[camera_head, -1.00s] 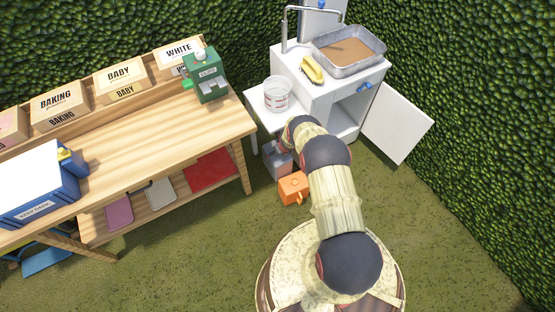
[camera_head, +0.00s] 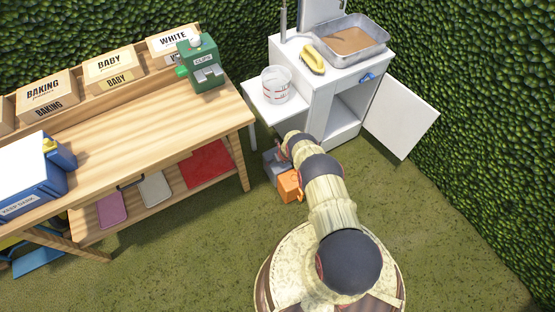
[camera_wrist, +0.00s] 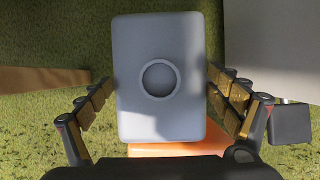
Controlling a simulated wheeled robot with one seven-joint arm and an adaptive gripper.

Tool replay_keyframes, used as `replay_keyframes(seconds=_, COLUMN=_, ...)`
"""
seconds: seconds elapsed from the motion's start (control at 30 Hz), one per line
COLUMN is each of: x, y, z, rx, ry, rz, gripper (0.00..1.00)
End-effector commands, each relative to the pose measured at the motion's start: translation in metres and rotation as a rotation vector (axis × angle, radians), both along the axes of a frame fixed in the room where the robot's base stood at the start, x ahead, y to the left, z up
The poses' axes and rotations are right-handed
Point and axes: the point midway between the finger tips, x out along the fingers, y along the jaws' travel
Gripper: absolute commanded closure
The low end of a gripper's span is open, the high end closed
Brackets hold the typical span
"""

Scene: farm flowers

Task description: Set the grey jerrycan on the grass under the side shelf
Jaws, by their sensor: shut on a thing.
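The grey jerrycan (camera_wrist: 160,105) fills the middle of the wrist view, seen from above with its round cap facing me. My gripper (camera_wrist: 160,95) is shut on it, one finger along each side. In the head view the grey jerrycan (camera_head: 271,168) shows beside the left of my wrist, low near the grass, partly hidden by my arm. I cannot tell whether its base touches the grass. The white side shelf (camera_head: 259,109) is above and behind it, carrying a clear measuring bucket (camera_head: 276,85).
An orange jerrycan (camera_head: 289,185) stands on the grass close in front of the grey one; its edge shows in the wrist view (camera_wrist: 175,149). The wooden bench (camera_head: 150,135) is to the left. The white sink cabinet (camera_head: 345,125), its door (camera_head: 402,118) open, is to the right.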

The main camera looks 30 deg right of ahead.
Motion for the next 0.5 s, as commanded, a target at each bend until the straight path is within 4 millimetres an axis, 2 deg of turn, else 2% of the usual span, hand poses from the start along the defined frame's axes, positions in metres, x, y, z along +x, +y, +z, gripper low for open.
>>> replay_keyframes(seconds=0.03, x=0.01, y=-0.002, z=0.004, rx=-0.002, ry=-0.009, rz=0.001, gripper=0.71)
replay_keyframes(seconds=0.5, x=0.042, y=0.0, z=0.004, rx=-0.003, ry=-0.009, rz=0.002, gripper=0.71)
